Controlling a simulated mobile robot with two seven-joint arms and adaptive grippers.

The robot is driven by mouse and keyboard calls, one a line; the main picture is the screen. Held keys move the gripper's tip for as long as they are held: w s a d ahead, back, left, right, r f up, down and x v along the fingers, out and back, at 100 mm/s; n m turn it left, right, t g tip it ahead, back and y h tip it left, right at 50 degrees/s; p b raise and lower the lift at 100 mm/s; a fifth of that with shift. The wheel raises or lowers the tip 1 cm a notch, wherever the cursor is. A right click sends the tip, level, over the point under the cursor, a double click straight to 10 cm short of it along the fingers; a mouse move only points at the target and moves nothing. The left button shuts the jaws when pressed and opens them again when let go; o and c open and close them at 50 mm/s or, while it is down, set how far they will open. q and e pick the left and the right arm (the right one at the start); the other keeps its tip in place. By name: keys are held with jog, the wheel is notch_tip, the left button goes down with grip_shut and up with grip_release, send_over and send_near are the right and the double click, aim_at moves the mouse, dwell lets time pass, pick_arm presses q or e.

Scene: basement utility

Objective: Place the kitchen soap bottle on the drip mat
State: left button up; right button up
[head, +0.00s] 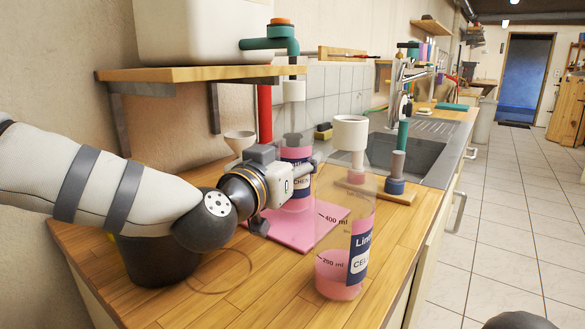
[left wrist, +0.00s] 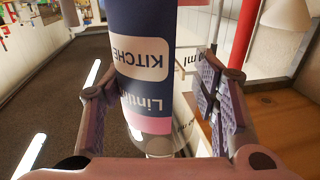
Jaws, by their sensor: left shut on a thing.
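The kitchen soap bottle (head: 297,160), clear with pink liquid and a dark blue label, stands upright over the far part of the pink drip mat (head: 292,236). My left gripper (head: 290,188) is shut on it and partly hides it in the head view. I cannot tell whether its base touches the mat. In the left wrist view the KITCHEN label (left wrist: 145,60) shows upside down between the two fingers. A similar bottle marked CELLAR (head: 335,272) stands on the counter in front, right of the mat. My right gripper is not in view.
A dark pot (head: 152,262) is under my left arm. A white funnel (head: 240,141) and red pipe (head: 264,114) are behind the gripper. A wooden shelf (head: 200,74) overhangs the back. A sink (head: 405,158) lies beyond. The front counter (head: 225,300) is mostly clear.

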pick_arm(q)
jog(key=shift+f, duration=0.8)
jog(key=shift+f, duration=0.2)
jog(key=o, duration=1.3)
jog(key=shift+r, duration=0.1)
jog(key=shift+s+a+r, duration=0.1)
jog(key=shift+s+r, duration=0.05)
jog(key=p+v, duration=0.1)
jog(key=v, duration=1)
jog(key=shift+s+a, duration=0.15)
jog(key=shift+s, duration=0.2)
